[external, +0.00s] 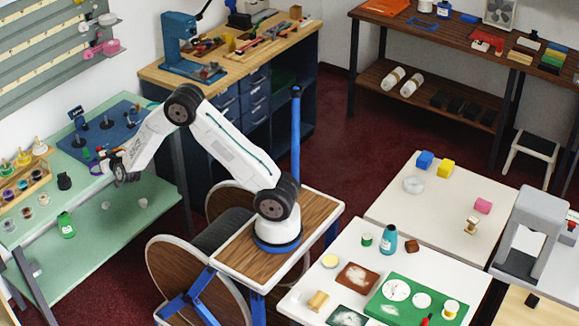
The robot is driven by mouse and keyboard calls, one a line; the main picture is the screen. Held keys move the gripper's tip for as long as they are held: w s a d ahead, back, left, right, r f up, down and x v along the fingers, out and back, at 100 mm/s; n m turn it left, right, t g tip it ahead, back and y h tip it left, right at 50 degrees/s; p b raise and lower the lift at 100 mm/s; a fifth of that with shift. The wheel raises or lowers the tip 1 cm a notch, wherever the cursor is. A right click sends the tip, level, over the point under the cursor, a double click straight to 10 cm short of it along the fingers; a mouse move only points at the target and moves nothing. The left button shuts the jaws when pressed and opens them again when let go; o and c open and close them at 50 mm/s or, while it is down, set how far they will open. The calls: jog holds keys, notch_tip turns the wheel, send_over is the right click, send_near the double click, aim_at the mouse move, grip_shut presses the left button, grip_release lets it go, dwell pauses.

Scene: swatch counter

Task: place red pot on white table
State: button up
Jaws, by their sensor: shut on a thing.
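My gripper (110,164) is at the left, above the right edge of the green table (142,180). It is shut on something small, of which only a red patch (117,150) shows. This looks like the red pot, but most of it is hidden by the gripper. Two white tables are at the right. The nearer white table (300,292) holds a green mat, a teal bottle and small items. The farther white table (400,205) holds blue, yellow and pink blocks and has bare room in its middle.
A wooden workbench (235,60) with a blue press (185,45) stands behind my arm. A grey machine (530,225) stands at the right.

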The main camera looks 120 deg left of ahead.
notch_tip(320, 180, down, 8)
send_over(82, 181)
notch_tip(82, 181, down, 2)
jog(key=shift+f, duration=0.25)
jog(key=shift+s+f, duration=0.1)
jog(key=shift+s, duration=0.15)
jog(key=shift+f, duration=1.6)
jog(key=shift+f, duration=0.2)
jog(key=o, duration=0.8)
jog(key=shift+c, duration=0.2)
